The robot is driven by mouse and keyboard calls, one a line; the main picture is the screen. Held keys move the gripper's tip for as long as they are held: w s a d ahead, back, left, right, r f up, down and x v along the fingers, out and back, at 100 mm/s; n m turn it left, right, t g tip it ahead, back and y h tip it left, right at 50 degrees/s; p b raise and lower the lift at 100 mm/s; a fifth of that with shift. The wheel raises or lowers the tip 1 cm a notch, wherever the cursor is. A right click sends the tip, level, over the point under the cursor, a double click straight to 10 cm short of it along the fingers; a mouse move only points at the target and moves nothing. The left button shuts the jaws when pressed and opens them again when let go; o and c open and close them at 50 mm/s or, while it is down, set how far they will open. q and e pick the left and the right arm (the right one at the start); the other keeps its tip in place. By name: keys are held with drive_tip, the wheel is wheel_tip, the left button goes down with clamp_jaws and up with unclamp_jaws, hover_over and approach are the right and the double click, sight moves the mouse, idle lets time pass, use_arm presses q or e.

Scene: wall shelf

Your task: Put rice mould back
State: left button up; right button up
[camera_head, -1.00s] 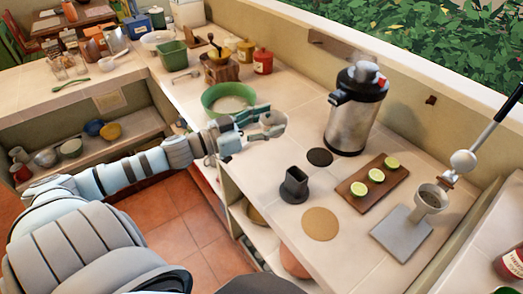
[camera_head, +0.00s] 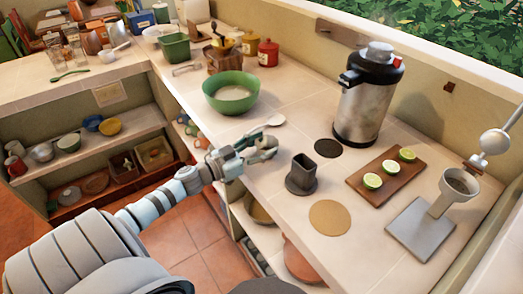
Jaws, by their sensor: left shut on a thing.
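My left gripper (camera_head: 264,149) is over the front edge of the counter, left of the dark square-necked holder (camera_head: 302,175). Its fingers are shut on a small pale, rounded thing, mostly hidden by them, which looks like the rice mould. A white spoon-like utensil (camera_head: 277,120) shows just behind the gripper; I cannot tell whether they touch. The green bowl (camera_head: 231,105) with white contents, apparently rice, stands further back on the counter.
A steel flask (camera_head: 362,112) stands near the wall. A dark disc (camera_head: 328,148), a tan disc (camera_head: 329,217), a board with cut limes (camera_head: 363,190) and a grey lever press (camera_head: 414,225) occupy the right counter. Open shelves (camera_head: 95,143) lie below at left.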

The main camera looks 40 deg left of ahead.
use_arm(q)
drive_tip(key=shift+f, duration=0.1)
drive_tip(key=shift+f, duration=0.1)
drive_tip(key=o, duration=1.2)
